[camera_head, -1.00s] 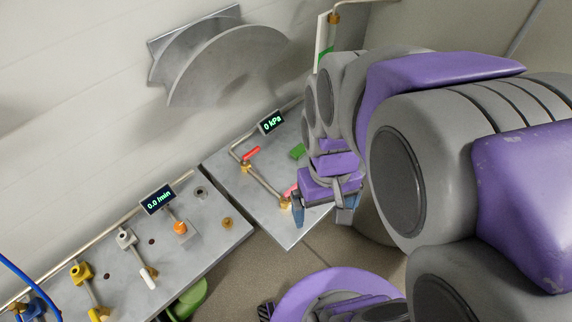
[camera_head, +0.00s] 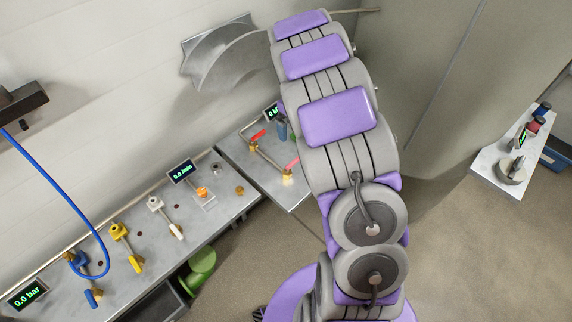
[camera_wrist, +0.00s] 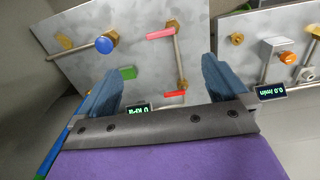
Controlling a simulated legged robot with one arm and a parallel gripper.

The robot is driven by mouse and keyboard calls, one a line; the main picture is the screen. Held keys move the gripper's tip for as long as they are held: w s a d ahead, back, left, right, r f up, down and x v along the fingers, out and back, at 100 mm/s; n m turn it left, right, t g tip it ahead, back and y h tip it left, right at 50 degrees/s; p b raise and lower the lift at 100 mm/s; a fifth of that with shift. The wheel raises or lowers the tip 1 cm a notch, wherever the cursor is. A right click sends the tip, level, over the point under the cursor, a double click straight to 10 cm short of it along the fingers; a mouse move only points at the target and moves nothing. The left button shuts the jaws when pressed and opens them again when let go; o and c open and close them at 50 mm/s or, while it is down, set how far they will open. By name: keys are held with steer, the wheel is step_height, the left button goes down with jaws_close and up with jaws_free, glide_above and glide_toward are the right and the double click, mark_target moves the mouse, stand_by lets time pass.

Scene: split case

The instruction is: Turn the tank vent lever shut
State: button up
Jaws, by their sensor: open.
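The smaller metal panel (camera_head: 280,192) carries a pipe with two lever valves beside a kPa display (camera_head: 271,113). The red lever (camera_head: 257,134) nearer the display also shows in the wrist view (camera_wrist: 174,94). The pink-red lever (camera_wrist: 161,34) at the pipe's other end sits by a brass fitting. A blue ball on a rod (camera_wrist: 104,45) is to its left. I cannot tell which of these is the tank vent lever. My gripper (camera_wrist: 163,65) is open and empty above this panel, its fingers either side of the red lever's column in the wrist view.
A longer panel (camera_head: 215,215) with orange, white, yellow and blue valves stands left of it. A curved metal guard (camera_head: 222,52) is on the wall. A green block (camera_wrist: 128,73) lies near my left finger. Another bench (camera_head: 496,165) stands far right.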

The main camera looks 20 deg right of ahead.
steer(key=w+f, duration=0.1)
steer(key=b, duration=0.1)
glide_above(293, 161)
steer(key=shift+n, duration=0.4)
steer(key=f, duration=1.2)
steer(key=shift+s+a, duration=0.15)
steer(key=shift+a, duration=0.2)
steer(key=f, duration=0.3)
steer(key=d+f, duration=0.1)
steer(key=f, duration=0.2)
steer(key=shift+d+b, duration=0.1)
steer(key=shift+b, duration=0.25)
steer(key=shift+a, duration=0.45)
steer(key=shift+c, duration=0.5)
steer(key=shift+d, duration=0.25)
steer(key=c, duration=0.6)
steer(key=shift+a, duration=0.1)
steer(key=c, duration=0.4)
steer(key=shift+o, duration=0.2)
